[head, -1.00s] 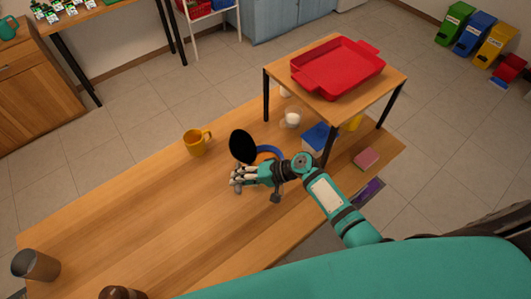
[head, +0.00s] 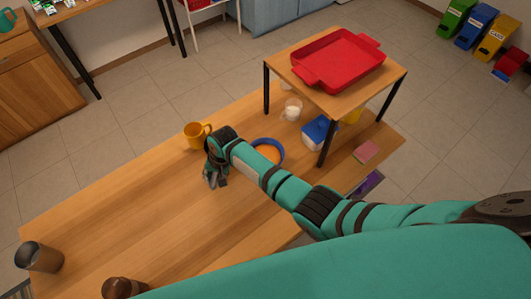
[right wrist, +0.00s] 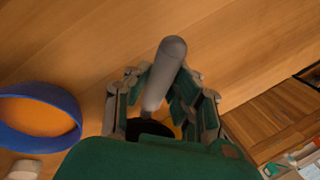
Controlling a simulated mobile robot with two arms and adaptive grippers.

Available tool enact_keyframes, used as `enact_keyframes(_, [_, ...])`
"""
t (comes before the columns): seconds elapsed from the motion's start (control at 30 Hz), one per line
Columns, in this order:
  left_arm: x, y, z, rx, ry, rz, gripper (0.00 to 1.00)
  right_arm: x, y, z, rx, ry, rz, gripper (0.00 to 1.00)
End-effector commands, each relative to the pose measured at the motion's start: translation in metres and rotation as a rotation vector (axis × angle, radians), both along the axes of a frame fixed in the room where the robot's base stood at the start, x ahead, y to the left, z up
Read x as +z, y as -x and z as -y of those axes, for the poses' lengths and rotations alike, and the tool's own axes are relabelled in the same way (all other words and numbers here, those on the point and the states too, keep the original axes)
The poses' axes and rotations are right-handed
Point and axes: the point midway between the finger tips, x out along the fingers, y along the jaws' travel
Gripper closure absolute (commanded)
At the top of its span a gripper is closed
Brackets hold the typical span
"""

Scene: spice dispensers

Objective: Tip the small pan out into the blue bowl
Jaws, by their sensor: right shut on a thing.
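The blue bowl (head: 281,147) stands on the wooden table, just right of my right forearm in the head view, which partly covers it. It also shows at the left of the right wrist view (right wrist: 68,101). Its inside looks orange-brown; I cannot tell whether that is contents. My right gripper (head: 214,180) is left of the bowl. In the right wrist view it (right wrist: 163,98) is shut on the grey handle of the small pan (right wrist: 160,75). The pan's dark body shows only partly there and is hidden in the head view, so its tilt is unclear. My left gripper is out of view.
A yellow mug (head: 196,134) stands close behind my right gripper. A small raised table (head: 390,80) with a red tray (head: 340,62) stands behind the bowl. A glass (head: 291,109), a blue-lidded box (head: 318,133) and a pink sponge (head: 366,151) are nearby. The left tabletop is mostly clear.

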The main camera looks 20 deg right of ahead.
Motion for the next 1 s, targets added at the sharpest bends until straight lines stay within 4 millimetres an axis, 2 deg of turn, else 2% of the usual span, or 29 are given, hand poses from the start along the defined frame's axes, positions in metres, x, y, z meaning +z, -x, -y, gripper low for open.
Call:
enact_keyframes(0.03, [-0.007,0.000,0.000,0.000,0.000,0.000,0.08,-0.004,-0.003,-0.004,0.000,0.017,-0.005,1.00])
enact_keyframes(0.17, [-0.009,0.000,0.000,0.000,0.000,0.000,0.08,-0.004,-0.004,-0.006,-0.001,0.053,-0.020,1.00])
enact_keyframes(0.43, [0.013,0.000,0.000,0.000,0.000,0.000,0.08,0.028,-0.004,-0.008,-0.001,0.065,-0.024,1.00])
enact_keyframes(0.67, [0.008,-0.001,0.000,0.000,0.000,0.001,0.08,0.044,-0.004,-0.007,-0.001,0.065,-0.024,1.00])
enact_keyframes(1.0, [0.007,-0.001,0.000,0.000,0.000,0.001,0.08,0.046,-0.004,-0.007,-0.002,0.066,-0.025,1.00])
